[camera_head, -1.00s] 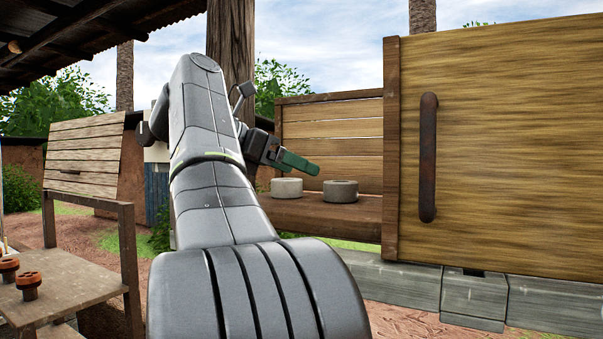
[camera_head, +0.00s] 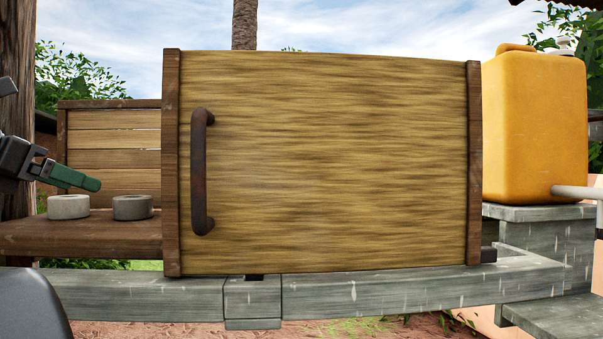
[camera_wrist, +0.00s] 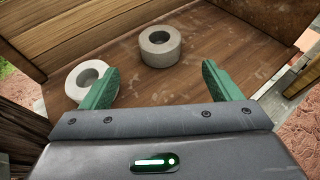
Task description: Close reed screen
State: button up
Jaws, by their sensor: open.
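The reed screen (camera_head: 330,160) is a straw-coloured panel with dark wooden side posts. It stands across the middle of the head view, with a rusty vertical handle (camera_head: 202,172) near its left edge. Left of it an open bay shows a wooden shelf (camera_head: 90,238) and a slatted back. My gripper (camera_head: 95,183) is at the left of the head view, in front of the bay and left of the handle, not touching it. In the wrist view its green fingers (camera_wrist: 165,85) are spread apart with nothing between them, over the shelf. The screen's handle is not clear in the wrist view.
Two grey ring-shaped pieces stand on the shelf, one at left (camera_head: 68,207) and one nearer the screen (camera_head: 132,207). A yellow jerrycan (camera_head: 535,130) stands on a grey ledge at right. Grey blocks (camera_head: 140,297) run below the screen.

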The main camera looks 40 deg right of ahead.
aim_at(273, 162)
jog(key=k+j, duration=0.8)
